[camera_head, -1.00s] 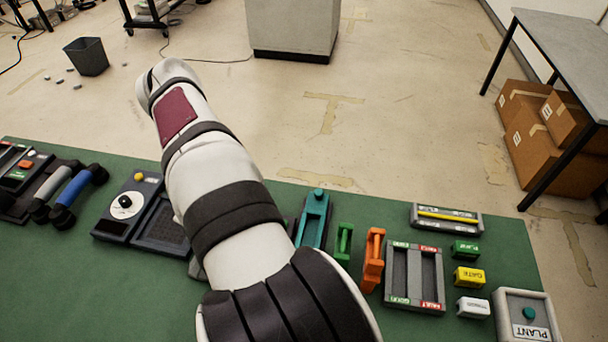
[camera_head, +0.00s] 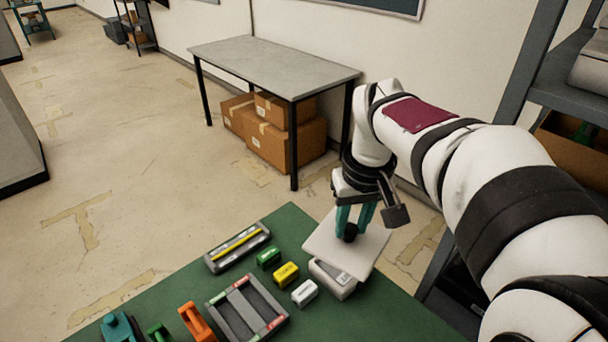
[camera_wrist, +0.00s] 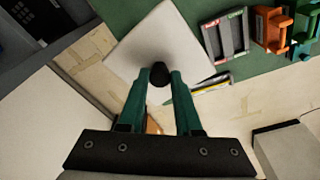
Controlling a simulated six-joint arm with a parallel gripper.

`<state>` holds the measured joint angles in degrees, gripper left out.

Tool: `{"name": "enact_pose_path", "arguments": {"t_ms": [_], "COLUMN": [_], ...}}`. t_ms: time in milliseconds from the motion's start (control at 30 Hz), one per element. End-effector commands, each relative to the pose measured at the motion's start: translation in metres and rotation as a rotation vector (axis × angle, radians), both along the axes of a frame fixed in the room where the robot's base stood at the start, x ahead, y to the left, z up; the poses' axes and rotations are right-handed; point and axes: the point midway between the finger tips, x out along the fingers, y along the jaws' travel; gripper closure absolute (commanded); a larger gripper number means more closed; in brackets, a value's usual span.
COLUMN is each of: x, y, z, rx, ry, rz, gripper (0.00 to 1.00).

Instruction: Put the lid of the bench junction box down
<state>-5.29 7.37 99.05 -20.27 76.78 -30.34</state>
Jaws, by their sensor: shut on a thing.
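My gripper (camera_head: 354,226) is shut on the black knob of a pale square lid (camera_head: 328,246). The lid is at the right end of the green bench mat and looks tilted. It covers part of a grey box (camera_head: 333,279) with a label on its front, which I take to be the junction box. Whether the lid touches the box cannot be told. In the wrist view the teal fingers close around the black knob (camera_wrist: 160,74) at the middle of the lid (camera_wrist: 160,48), and the lid hides the box.
On the green mat (camera_head: 293,221) left of the lid are white (camera_head: 305,292), yellow (camera_head: 286,274) and green (camera_head: 268,257) blocks, a two-slot tray (camera_head: 217,297) and a tray with a yellow bar (camera_head: 238,249). A grey table (camera_head: 270,68) with cardboard boxes stands behind. A dark shelf (camera_head: 560,90) is at right.

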Motion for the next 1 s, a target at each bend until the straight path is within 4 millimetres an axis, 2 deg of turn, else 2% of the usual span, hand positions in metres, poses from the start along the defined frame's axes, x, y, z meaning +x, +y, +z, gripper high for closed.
{"name": "enact_pose_path", "arguments": {"t_ms": [100,200,400,500,767,1000], "x": [-0.006,-0.012,-0.022,-0.018,0.027,0.086], "y": [-0.035,-0.058,-0.092,-0.106,-0.098,-0.076], "z": [0.002,0.004,0.005,0.002,-0.016,-0.051], "rx": [0.000,-0.001,0.000,0.000,0.001,0.000], "ry": [-0.001,-0.001,0.000,0.001,0.003,0.004], "rz": [-0.073,-0.121,-0.194,-0.211,-0.139,-0.035], "gripper": [1.00,1.00,1.00,1.00,1.00,1.00]}}
